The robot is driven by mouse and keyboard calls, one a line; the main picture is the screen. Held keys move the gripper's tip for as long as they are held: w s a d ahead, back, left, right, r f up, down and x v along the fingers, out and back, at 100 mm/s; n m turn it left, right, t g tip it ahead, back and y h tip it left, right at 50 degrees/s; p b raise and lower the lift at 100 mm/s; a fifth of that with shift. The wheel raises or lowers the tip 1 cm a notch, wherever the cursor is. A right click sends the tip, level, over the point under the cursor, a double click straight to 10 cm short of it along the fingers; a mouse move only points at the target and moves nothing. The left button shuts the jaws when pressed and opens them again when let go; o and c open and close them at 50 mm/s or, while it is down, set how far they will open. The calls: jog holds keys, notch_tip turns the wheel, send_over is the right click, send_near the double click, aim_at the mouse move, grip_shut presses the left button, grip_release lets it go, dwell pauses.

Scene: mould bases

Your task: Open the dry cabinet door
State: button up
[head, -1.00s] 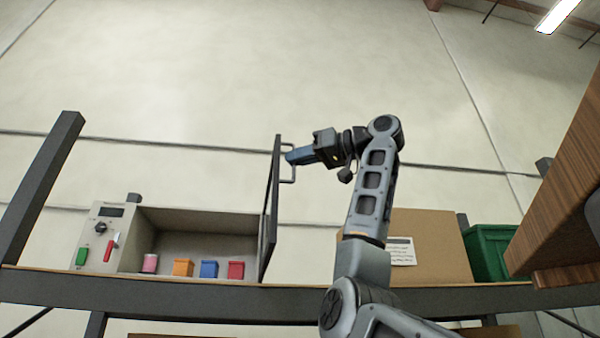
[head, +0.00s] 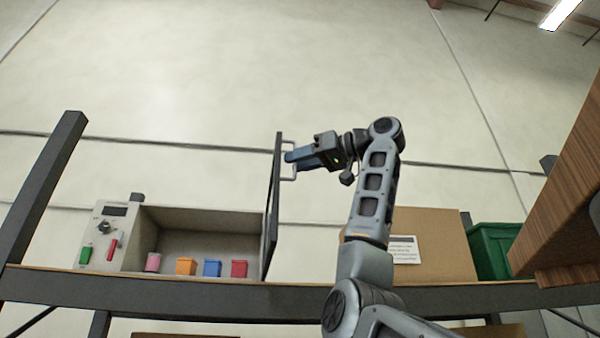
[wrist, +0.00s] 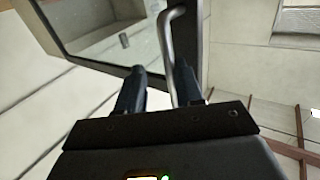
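The dry cabinet (head: 200,216) sits on the shelf with its front open. Its dark-framed door (head: 270,215) stands swung out at the right side, seen almost edge-on. The door's glass (wrist: 100,40) fills the upper left of the wrist view. A grey bar handle (head: 288,179) is on the door's right face; it also shows in the wrist view (wrist: 166,45). My gripper (head: 290,159) is at the handle. In the wrist view my gripper (wrist: 161,80) has its fingers apart, with the bar between them, nearer the right finger. Contact cannot be told.
Pink, orange, blue and red containers (head: 211,268) stand inside the cabinet. A control panel (head: 106,236) is at its left. A cardboard box (head: 435,245) and green crate (head: 490,250) stand to the right on the shelf (head: 200,295). A wooden board (head: 565,190) juts in at far right.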

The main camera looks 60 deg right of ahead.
jog(key=s+b, duration=0.2)
jog(key=s, duration=0.5)
jog(key=shift+s+d, duration=0.2)
jog(key=shift+s, duration=0.2)
dwell(0.3)
